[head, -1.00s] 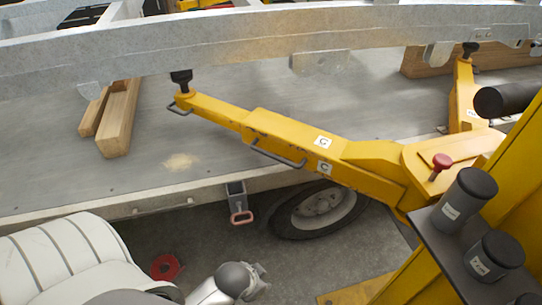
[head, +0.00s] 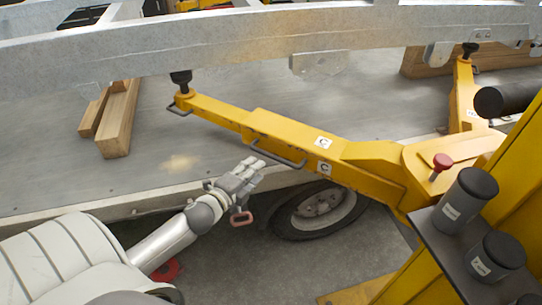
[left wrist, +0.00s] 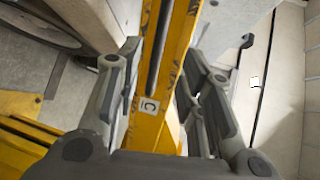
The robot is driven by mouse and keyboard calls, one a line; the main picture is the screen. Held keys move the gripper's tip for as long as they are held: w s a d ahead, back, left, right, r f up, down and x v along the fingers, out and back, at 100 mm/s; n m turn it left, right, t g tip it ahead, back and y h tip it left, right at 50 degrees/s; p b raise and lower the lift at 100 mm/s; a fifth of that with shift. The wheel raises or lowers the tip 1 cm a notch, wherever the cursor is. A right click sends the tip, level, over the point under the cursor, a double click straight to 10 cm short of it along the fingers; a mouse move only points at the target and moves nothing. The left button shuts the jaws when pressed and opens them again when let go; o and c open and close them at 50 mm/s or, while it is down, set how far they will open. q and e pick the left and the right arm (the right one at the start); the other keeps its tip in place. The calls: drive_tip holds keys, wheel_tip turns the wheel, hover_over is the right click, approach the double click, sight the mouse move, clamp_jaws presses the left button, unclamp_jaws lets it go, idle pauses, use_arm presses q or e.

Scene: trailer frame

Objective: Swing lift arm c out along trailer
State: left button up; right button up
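Lift arm c (head: 290,130) is a yellow jointed arm with C labels. It reaches left from the yellow post, over the trailer deck and under the grey frame beam. A dark grab handle (head: 280,156) is on its near side. My left gripper (head: 255,170) is just left of and below that handle, above the deck edge. In the left wrist view the gripper (left wrist: 165,75) is open, with its fingers spread. The yellow arm (left wrist: 178,50) and a dark bar along it show between the fingers; contact cannot be told. My right gripper is out of view.
The galvanised beam (head: 200,45) crosses above the arm's black-padded tip (head: 181,77). Wooden blocks (head: 118,118) lie on the deck at left. A red lock knob (head: 442,161) and black cylinders (head: 468,195) are at right. A wheel (head: 318,210) sits below the deck edge.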

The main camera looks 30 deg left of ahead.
sight(270, 157)
use_arm(q)
drive_tip(key=x, duration=1)
drive_tip(key=shift+w, duration=0.2)
clamp_jaws()
